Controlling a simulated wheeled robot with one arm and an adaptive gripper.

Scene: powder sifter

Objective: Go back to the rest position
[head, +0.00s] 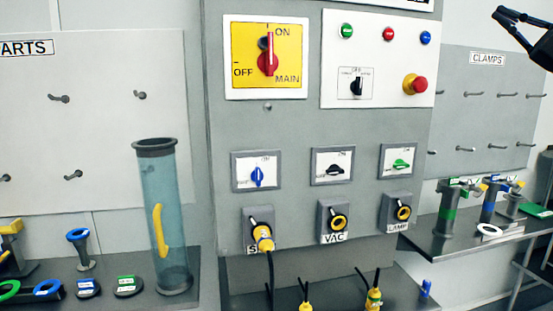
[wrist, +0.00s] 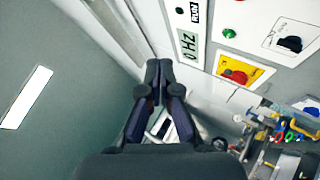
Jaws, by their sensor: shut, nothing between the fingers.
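My gripper (head: 502,15) shows at the top right of the head view, raised in the air in front of the wall and above the CLAMPS board. The rest of the arm runs out of the frame. In the wrist view its two dark fingers (wrist: 159,68) meet at the tips, with nothing between them. The grey control panel (head: 300,125) stands to the left of the gripper in the head view, and the two are apart.
The CLAMPS pegboard (head: 487,85) and a shelf with clamps (head: 470,245) are at the right. A clear tube (head: 172,245) stands on the left bench. A yellow plug (head: 262,237) sits in the panel's left socket. The air around the gripper looks clear.

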